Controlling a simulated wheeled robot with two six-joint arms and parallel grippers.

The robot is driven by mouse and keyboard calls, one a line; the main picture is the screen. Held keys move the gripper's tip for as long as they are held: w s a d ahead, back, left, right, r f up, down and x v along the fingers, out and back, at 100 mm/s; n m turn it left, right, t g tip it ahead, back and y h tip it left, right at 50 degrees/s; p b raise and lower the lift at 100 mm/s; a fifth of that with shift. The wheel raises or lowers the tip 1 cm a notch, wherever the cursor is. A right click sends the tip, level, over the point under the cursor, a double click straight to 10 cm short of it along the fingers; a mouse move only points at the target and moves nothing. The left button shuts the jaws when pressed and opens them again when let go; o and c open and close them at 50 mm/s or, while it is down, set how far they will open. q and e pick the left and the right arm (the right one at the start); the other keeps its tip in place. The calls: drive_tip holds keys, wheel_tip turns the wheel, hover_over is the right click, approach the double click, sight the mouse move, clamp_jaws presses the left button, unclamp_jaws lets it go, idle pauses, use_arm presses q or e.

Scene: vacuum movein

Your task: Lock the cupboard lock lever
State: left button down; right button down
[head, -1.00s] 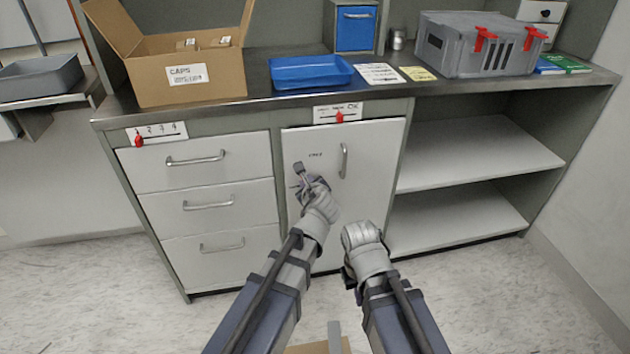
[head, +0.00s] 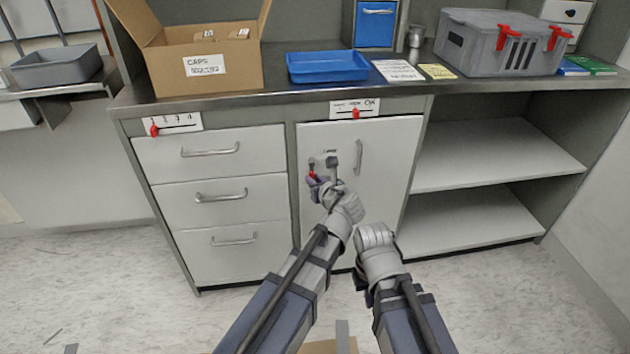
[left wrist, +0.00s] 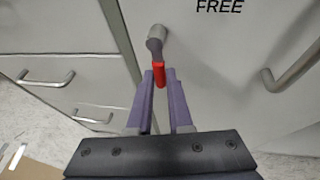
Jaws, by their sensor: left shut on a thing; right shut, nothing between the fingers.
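The lock lever is on the upper left of the white cupboard door (head: 385,150). Its grey pivot (left wrist: 156,36) and red handle (left wrist: 158,75) show in the left wrist view, with the handle hanging downward from the pivot. The red handle also shows small in the head view (head: 311,174). My left gripper (left wrist: 160,78) is shut on the red handle, one finger on each side. In the head view my left gripper (head: 314,181) is at the door front. My right gripper (head: 359,281) is shut and empty, low before the door, its fingers mostly hidden. The door is closed.
The word FREE (left wrist: 220,6) is printed right of the pivot. A door handle (head: 358,157) stands out further right. Drawers (head: 215,172) lie to the left, open shelves (head: 500,155) to the right. A blue tray (head: 327,68) and a cardboard box (head: 205,65) are on the counter.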

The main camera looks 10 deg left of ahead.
use_arm(q)
drive_tip(key=c, duration=0.8)
unclamp_jaws()
drive_tip(key=shift+c, duration=0.2)
drive_tip(key=shift+r, duration=0.1)
wheel_tip(320, 180, up, 10)
drive_tip(key=p, duration=1)
